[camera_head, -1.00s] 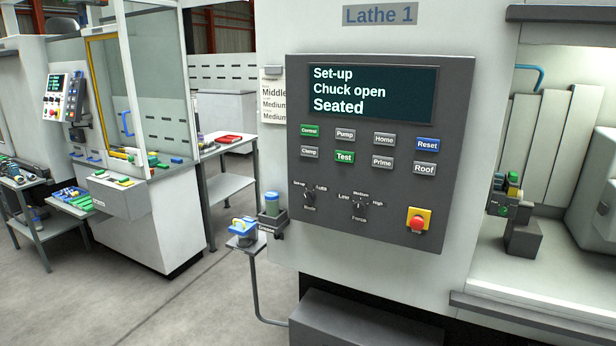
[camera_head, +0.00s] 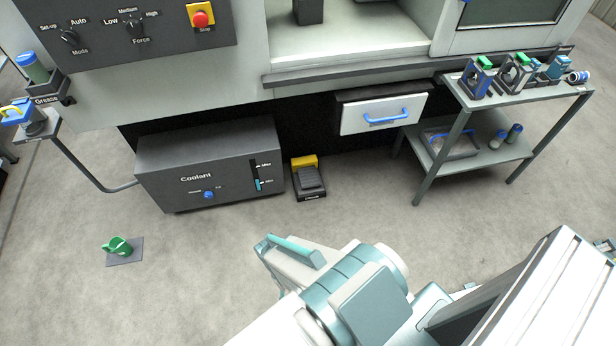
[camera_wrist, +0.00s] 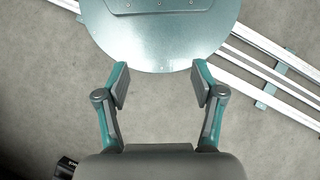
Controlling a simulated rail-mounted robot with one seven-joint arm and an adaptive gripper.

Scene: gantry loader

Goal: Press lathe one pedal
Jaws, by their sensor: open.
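The lathe one pedal (camera_head: 310,180) is a dark foot pedal with a yellow guard at its back. It stands on the floor in the head view, just right of the coolant tank and below the lathe. Nothing touches its top. My gripper (camera_wrist: 159,76) is open and empty in the wrist view, with its two fingers apart above bare floor and a round teal plate. In the head view my white and teal arm is at the lower middle, apart from the pedal. A small dark object at the wrist view's lower left edge is cut off; I cannot tell what it is.
The coolant tank (camera_head: 210,165) stands left of the pedal. A drawer (camera_head: 375,112) with a blue handle juts out above and right. A grey side table (camera_head: 520,98) holds several fixtures. A green mug-like item (camera_head: 117,246) sits on a floor mat. Floor before the pedal is clear.

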